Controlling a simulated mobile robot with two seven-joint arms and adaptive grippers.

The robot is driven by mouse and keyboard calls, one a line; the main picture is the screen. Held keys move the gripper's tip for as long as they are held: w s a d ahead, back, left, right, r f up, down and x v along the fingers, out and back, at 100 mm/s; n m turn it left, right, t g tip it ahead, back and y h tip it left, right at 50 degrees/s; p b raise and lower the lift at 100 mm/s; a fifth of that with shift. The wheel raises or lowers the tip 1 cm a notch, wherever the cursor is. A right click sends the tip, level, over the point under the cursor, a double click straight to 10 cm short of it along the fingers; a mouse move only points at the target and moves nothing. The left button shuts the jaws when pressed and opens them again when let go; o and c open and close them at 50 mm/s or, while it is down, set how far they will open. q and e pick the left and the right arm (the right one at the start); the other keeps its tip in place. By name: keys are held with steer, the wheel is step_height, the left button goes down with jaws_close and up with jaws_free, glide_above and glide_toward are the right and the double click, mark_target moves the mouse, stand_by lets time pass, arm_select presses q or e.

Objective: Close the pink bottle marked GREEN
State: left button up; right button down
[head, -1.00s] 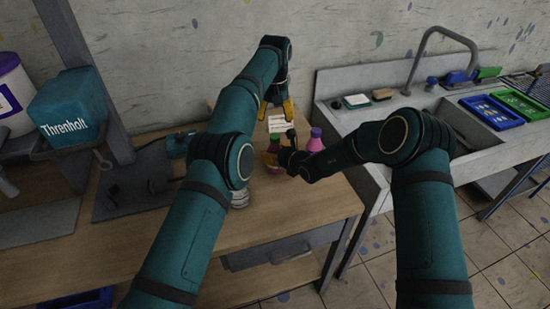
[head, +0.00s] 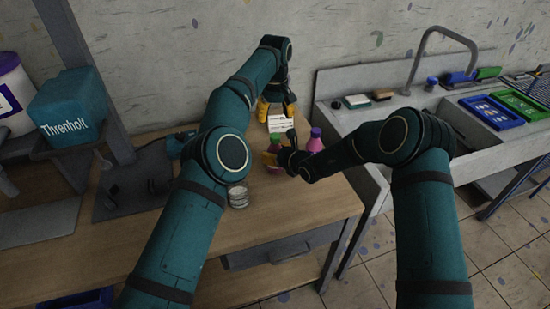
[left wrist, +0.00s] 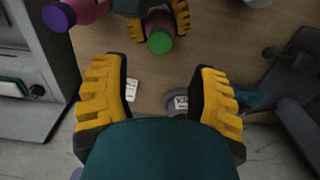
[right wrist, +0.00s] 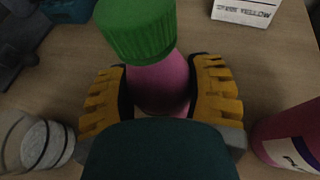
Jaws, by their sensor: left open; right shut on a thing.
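A pink bottle (right wrist: 158,88) with a ribbed green cap (right wrist: 138,28) on its top is in the right wrist view. My right gripper (right wrist: 162,100) is shut around its upper part. The green cap also shows in the left wrist view (left wrist: 160,41). In the head view my right gripper (head: 277,158) hides much of this bottle; I see no marking on it. My left gripper (head: 277,110) is open and empty, beyond the bottle near the wall.
A second pink bottle (right wrist: 292,138) with a purple cap (head: 316,132) stands to the right of the held one. A clear jar (head: 238,196) stands on the wooden table (head: 300,215). A sink lies to the right.

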mark_target(275, 136)
arm_select(q)
steer(key=shift+f, duration=0.15)
steer(key=shift+f, duration=3.85)
steer(key=shift+c, duration=0.4)
jaws_close()
